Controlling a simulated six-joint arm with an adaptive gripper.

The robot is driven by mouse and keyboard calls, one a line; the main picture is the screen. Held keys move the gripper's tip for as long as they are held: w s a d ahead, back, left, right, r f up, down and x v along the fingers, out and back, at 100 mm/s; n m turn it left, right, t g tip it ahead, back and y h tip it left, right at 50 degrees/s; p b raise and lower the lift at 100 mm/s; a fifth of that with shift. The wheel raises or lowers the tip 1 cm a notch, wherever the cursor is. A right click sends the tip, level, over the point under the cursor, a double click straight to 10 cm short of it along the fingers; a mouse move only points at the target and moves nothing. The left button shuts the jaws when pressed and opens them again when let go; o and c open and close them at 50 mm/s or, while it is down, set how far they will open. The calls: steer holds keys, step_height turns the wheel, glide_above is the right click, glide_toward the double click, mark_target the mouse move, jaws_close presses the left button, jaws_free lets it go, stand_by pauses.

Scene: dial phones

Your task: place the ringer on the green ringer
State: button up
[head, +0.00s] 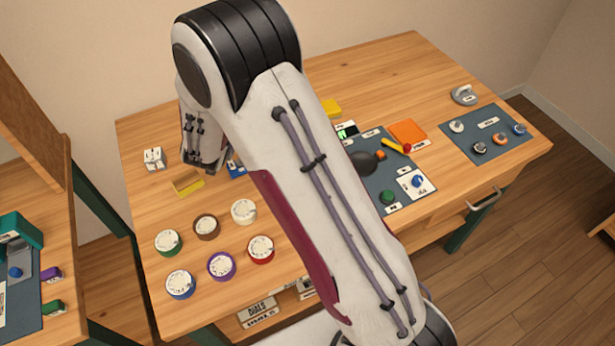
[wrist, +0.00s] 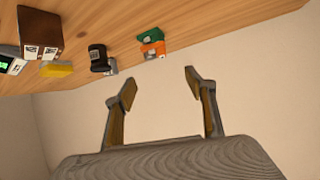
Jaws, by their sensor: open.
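My gripper (wrist: 160,88) is open and empty in the wrist view, with its two fingers spread in front of the bare wall. That view looks upside down, with the tabletop along the top. A small green piece (wrist: 150,35) is near the table's far edge. An orange piece (wrist: 153,49) shows right against it. These may be the ringers, but their labels are too small to read, and I cannot tell whether one rests on the other. In the head view my arm covers much of the table, and the fingers cannot be made out.
In the wrist view a black object (wrist: 97,57), a yellow block (wrist: 57,69) and a brown box (wrist: 39,32) stand beside the pieces. In the head view several round dials, such as the red dial (head: 261,249), cover the front left of the wooden table (head: 385,65).

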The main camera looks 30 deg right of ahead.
steer(key=s+a+r+n+g+y, duration=0.1)
steer(key=s+a+r+n+y, duration=0.15)
steer(key=s+r, duration=0.55)
steer(key=s+a+r+n+g+y, duration=0.1)
steer(key=s+a+r+y, duration=0.1)
steer(key=s+r+y, duration=0.5)
steer(key=s+d+r+g+h, duration=0.1)
steer(key=s+d, duration=0.1)
steer(key=s, duration=0.7)
steer(key=s+d+r+g+h, duration=0.1)
steer(key=s+d+h, duration=0.1)
steer(key=s, duration=0.7)
steer(key=s+d+r+n+g+h, duration=0.1)
steer(key=s+d, duration=0.3)
steer(key=s, duration=0.5)
steer(key=shift+s+d+r+g+h, duration=0.2)
steer(key=shift+s+g+h, duration=0.2)
steer(key=shift+h, duration=0.15)
